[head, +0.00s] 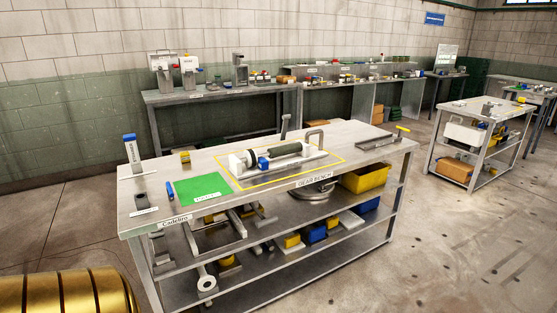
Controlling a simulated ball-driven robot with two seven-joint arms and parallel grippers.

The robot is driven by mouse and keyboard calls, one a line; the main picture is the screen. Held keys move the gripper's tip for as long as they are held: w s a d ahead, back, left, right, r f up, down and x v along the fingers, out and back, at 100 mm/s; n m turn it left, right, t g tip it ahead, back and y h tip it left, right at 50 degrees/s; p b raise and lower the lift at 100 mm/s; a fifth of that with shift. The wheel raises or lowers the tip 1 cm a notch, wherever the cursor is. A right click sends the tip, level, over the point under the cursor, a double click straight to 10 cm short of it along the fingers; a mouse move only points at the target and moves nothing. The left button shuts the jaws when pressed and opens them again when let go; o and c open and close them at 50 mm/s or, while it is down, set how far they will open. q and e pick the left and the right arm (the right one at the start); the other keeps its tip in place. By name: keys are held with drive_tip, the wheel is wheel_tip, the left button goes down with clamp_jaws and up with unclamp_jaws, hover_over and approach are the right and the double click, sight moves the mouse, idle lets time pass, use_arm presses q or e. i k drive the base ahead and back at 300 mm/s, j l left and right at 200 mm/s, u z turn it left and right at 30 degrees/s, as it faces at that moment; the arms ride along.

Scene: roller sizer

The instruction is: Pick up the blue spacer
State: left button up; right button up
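A small blue block (263,163), which may be the blue spacer, sits at the front of the roller device (284,151) on the gear bench (232,146). The device has a dark roller with a pale wheel at its left end and lies inside a yellow outline. Other blue items are a slim blue piece (170,190) left of the green mat (203,188) and the blue top of an upright stand (130,138) at the bench's left end. I cannot tell for sure which is the spacer. Neither of my grippers is in view.
Bench shelves below hold metal parts, blue and yellow blocks and a yellow bin (365,179). A second bench (475,109) stands at right. The floor between the benches is open.

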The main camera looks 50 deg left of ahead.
sight(263, 164)
drive_tip(key=i+u, duration=0.4)
drive_tip(key=i, duration=0.15)
drive_tip(key=i+u, duration=0.4)
drive_tip(key=i, duration=0.15)
drive_tip(key=i+l+u, duration=0.35)
drive_tip(key=i, duration=0.15)
drive_tip(key=i+l+u, duration=0.4)
drive_tip(key=i, duration=0.05)
